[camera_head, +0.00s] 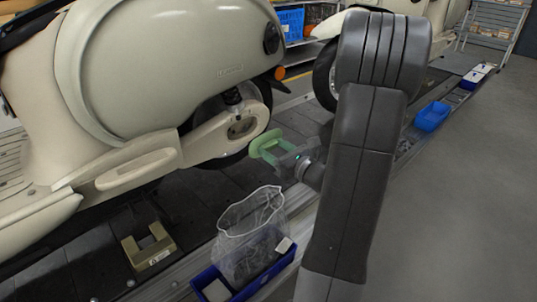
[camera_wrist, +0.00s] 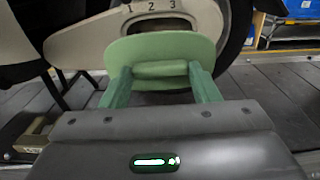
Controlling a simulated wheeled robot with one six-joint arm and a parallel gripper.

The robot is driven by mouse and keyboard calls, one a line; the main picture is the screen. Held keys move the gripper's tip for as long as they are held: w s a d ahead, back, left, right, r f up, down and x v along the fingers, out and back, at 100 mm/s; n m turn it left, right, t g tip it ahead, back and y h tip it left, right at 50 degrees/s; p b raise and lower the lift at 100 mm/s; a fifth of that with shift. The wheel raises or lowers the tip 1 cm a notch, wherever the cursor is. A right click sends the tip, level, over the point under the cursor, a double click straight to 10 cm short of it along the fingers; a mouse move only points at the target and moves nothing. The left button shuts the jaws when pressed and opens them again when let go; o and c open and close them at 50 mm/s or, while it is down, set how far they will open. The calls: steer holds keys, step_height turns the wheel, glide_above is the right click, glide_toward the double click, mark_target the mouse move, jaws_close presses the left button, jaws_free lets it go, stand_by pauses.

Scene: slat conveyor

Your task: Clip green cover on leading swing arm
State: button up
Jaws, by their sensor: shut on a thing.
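My gripper (camera_head: 283,155) is shut on the green cover (camera_head: 266,144) and holds it upright in front of the scooter's swing arm (camera_head: 236,122). In the wrist view the green cover (camera_wrist: 165,48) sits between the fingers of my gripper (camera_wrist: 160,80). Behind it is the pale swing arm (camera_wrist: 88,44), marked 1, 2 and 3 along its top. The cover overlaps the lower part of the swing arm's opening in that view. I cannot tell whether cover and swing arm touch.
A blue bin (camera_head: 203,286) with a clear plastic bag (camera_head: 248,230) stands below my gripper. Another scooter (camera_head: 345,22) stands behind my arm. A blue tray (camera_head: 432,116) lies farther right; the grey floor there is clear.

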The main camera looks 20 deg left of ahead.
steer(key=shift+x, duration=3.95)
steer(key=shift+w+a, duration=0.15)
steer(key=shift+a, duration=0.15)
steer(key=shift+x, duration=0.8)
steer(key=shift+w+a+r, duration=0.1)
steer(key=shift+w+a, duration=0.05)
steer(key=shift+a, duration=0.1)
steer(key=o, duration=1)
steer(key=shift+o, duration=0.2)
steer(key=shift+d, duration=0.1)
steer(key=p+v, duration=0.3)
steer(key=v, duration=1)
steer(key=shift+d, duration=0.25)
